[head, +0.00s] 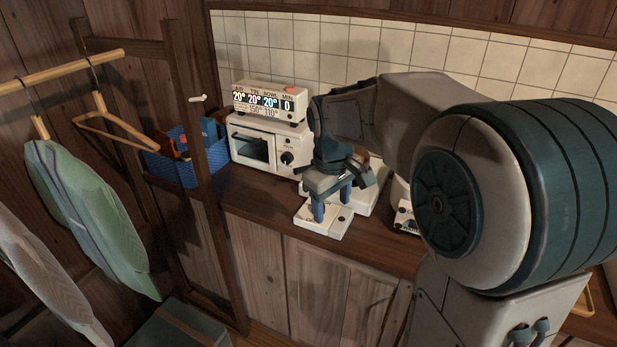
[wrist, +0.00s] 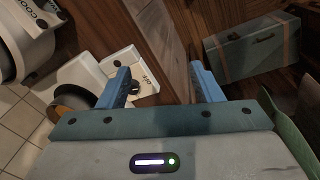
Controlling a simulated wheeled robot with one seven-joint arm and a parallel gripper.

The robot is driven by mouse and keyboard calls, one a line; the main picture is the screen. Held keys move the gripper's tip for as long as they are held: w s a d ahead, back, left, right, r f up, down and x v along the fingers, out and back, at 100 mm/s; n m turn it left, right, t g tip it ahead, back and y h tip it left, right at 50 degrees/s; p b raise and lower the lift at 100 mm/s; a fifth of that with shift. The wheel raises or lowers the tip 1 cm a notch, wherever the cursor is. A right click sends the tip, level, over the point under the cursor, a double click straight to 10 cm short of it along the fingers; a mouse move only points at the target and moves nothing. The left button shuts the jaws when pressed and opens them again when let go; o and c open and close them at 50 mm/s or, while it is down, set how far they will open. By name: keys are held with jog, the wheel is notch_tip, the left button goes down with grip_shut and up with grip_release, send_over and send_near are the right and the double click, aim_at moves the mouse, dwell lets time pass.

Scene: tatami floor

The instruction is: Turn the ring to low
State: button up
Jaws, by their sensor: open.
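My gripper (head: 332,204) is over the white low unit (head: 325,221) on the counter, with its two blue fingers apart and nothing visible between them. In the wrist view my gripper (wrist: 160,84) shows a wide gap between the fingers. A round part with a dark and orange rim (wrist: 72,98) sits on the white body left of that finger, partly hidden by my gripper. I cannot tell which part is the ring, or its setting.
A white oven (head: 268,150) with a dark knob stands left of my gripper, with a display box (head: 270,101) on top. A blue basket (head: 188,160) is further left. Hanging clothes (head: 90,210) are at the left. A case (wrist: 250,45) shows in the wrist view.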

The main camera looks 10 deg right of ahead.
jog(key=w+d+f+n+g+p, duration=0.1)
jog(key=w+f+n+p, duration=0.15)
jog(key=w, duration=0.75)
jog(key=w+f+n+p, duration=0.15)
jog(key=w+n, duration=0.25)
jog(key=w, duration=0.5)
jog(key=shift+y, duration=0.3)
notch_tip(320, 180, down, 12)
jog(key=shift+d+f+p, duration=0.1)
jog(key=shift+p, duration=1.1)
jog(key=c, duration=1)
